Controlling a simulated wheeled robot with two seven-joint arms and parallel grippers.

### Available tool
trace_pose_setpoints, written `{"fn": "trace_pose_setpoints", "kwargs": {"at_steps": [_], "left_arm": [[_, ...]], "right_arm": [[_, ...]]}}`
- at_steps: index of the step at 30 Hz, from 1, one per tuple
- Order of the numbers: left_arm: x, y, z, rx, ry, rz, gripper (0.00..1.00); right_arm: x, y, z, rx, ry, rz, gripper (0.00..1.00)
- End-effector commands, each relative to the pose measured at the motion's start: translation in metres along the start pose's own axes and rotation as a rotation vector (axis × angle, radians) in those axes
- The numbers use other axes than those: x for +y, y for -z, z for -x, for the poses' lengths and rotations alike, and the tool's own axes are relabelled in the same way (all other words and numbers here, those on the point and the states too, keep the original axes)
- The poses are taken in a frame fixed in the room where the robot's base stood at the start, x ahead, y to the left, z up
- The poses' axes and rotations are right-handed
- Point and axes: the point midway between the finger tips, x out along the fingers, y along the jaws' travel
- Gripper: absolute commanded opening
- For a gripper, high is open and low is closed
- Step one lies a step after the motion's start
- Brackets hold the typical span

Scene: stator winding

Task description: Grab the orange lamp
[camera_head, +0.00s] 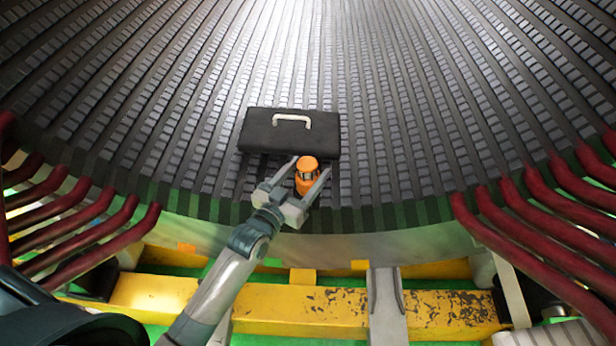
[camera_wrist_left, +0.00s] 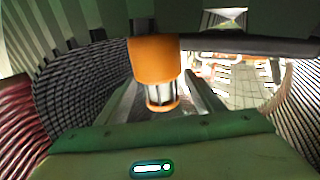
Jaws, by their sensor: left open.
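The orange lamp (camera_head: 307,165) stands on the ribbed stator surface, just in front of a black case. My left gripper (camera_head: 309,174) is open, with one finger on each side of the lamp. In the left wrist view the lamp (camera_wrist_left: 155,62) shows its orange body and a clear caged section, between the gripper's fingers (camera_wrist_left: 160,95). I cannot tell whether the fingers touch it. My right gripper is in neither view.
The black case (camera_head: 290,133) with a pale handle lies directly behind the lamp. Dark red bars (camera_head: 540,215) stick out at the right and more (camera_head: 80,225) at the left. A yellow beam (camera_head: 280,305) crosses the front. The ribbed surface (camera_head: 420,120) beyond is clear.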

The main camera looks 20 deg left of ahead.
Motion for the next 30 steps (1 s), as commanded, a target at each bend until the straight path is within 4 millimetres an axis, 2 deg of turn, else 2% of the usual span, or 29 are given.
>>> {"fn": "trace_pose_setpoints", "kwargs": {"at_steps": [10,26,27,30], "left_arm": [[-0.001,0.004,-0.040,0.001,0.000,0.001,0.61],[0.000,0.003,-0.044,0.000,0.000,0.000,0.61],[0.000,0.003,-0.044,0.000,0.000,0.000,0.59],[0.000,0.003,-0.044,0.000,0.000,0.000,0.35]], "right_arm": [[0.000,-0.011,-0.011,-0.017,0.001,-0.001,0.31],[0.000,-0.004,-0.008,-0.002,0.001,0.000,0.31],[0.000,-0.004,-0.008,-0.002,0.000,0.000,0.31],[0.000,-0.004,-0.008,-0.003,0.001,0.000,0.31]]}}
